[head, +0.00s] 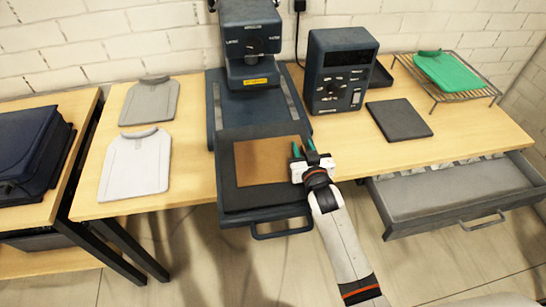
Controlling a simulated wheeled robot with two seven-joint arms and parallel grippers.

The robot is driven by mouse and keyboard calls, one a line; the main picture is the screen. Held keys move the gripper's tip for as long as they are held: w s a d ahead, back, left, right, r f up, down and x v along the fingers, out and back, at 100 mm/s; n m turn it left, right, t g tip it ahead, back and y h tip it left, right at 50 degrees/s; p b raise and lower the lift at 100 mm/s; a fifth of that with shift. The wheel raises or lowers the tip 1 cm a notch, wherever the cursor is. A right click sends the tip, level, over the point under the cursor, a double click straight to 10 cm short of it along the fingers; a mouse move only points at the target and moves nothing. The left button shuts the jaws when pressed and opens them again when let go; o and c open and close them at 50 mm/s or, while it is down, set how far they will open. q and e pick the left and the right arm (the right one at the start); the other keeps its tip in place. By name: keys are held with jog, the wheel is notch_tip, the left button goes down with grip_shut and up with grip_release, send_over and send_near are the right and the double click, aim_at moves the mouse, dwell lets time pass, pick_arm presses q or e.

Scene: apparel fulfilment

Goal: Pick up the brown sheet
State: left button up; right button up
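The brown sheet (268,161) lies flat on the dark pull-out platen (235,202) of the heat press. My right gripper (303,148) is at the sheet's right edge, its two teal fingertips pointing away from me with a visible gap between them. The fingers look open, and nothing shows held between them. They overlap the sheet's right edge in the picture; I cannot tell whether they touch it. My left gripper is not in view.
The heat press (250,40) stands behind the platen, with a control box (338,75) to its right. A dark pad (399,119), a green shirt on a rack (447,72) and an open drawer (450,190) are at right.

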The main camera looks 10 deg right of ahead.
grip_shut()
jog(key=shift+s, duration=0.1)
